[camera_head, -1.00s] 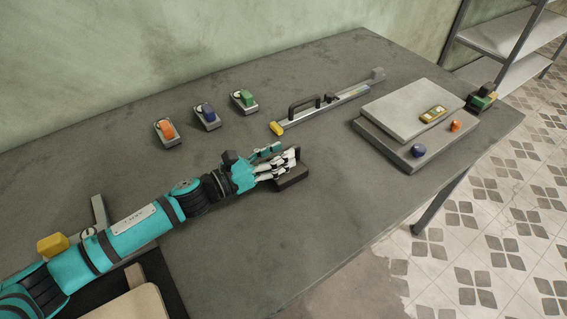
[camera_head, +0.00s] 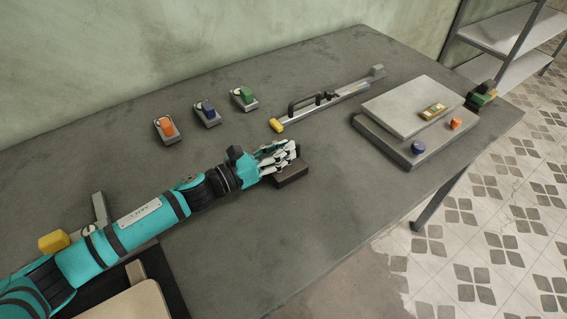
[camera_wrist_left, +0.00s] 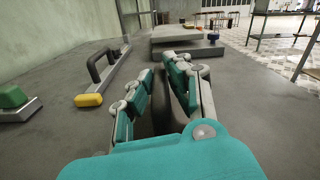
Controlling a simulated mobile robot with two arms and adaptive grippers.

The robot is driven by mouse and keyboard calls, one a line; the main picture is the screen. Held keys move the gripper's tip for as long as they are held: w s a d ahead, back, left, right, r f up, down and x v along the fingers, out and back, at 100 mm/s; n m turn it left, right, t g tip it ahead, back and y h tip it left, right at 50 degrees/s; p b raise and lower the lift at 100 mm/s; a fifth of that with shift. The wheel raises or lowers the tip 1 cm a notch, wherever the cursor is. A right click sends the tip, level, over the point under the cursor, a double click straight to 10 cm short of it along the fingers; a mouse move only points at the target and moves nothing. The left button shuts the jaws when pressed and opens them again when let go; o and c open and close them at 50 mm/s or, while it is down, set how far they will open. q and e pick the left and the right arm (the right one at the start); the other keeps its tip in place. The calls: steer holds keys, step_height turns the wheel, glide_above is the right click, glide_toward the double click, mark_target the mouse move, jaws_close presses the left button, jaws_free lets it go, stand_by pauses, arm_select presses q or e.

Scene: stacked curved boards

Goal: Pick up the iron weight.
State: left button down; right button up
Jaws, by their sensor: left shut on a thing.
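The iron weight, a dark block (camera_head: 292,174), is at the middle of the table in the head view. My left gripper (camera_head: 281,153) is shut on it, its pale fingers over the block's top and left side. In the left wrist view the two fingers of the gripper (camera_wrist_left: 160,72) have a dark shape, the weight (camera_wrist_left: 160,112), between them, mostly hidden by the fingers. I cannot tell whether the weight is off the table. My right gripper is not in view.
Grey stacked boards (camera_head: 376,148) at right bear a yellow device (camera_head: 433,111), an orange knob and a blue knob. A long bar with a black handle (camera_head: 318,102) lies behind the weight. Three small knobbed blocks (camera_head: 207,114) stand at the back left. The front right table is clear.

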arm_select(q)
steer(key=shift+r, duration=0.15)
steer(key=shift+r, duration=0.1)
